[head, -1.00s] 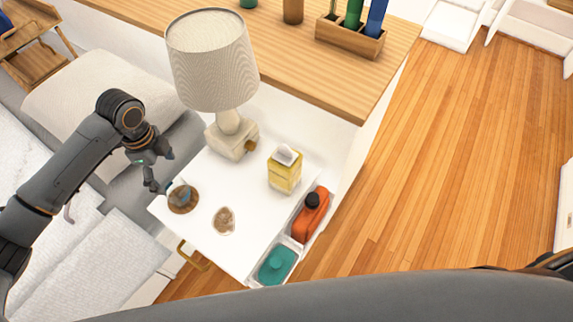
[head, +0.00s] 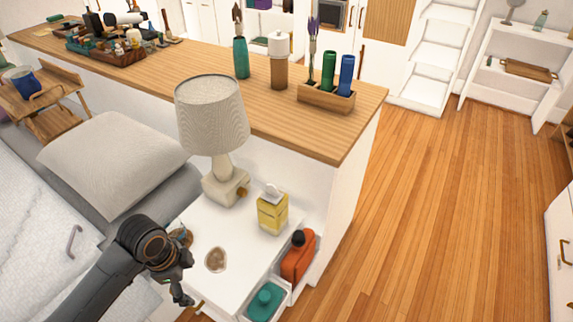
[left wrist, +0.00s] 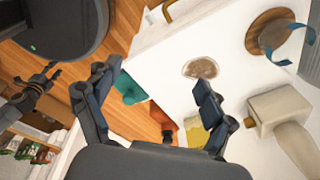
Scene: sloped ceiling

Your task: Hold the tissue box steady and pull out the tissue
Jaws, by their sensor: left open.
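The yellow tissue box (head: 272,214) stands upright on a white bedside table (head: 222,236), with a white tissue (head: 271,191) sticking up from its top. My left gripper (head: 185,278) is open and empty over the table's near left side, left of the box and apart from it. In the left wrist view its two fingers (left wrist: 157,76) are spread, and a finger partly hides the yellow box (left wrist: 194,134). A dark gripper, seemingly my right one (left wrist: 35,92), shows at the left of that view, over the floor; its jaw state is unclear.
A lamp (head: 212,115) stands behind the box on the table. A round brown coaster (left wrist: 268,32) and a small shell-like dish (head: 216,260) lie nearby. An open drawer holds an orange bottle (head: 298,258) and a teal container (head: 265,302). Wooden floor is clear at right.

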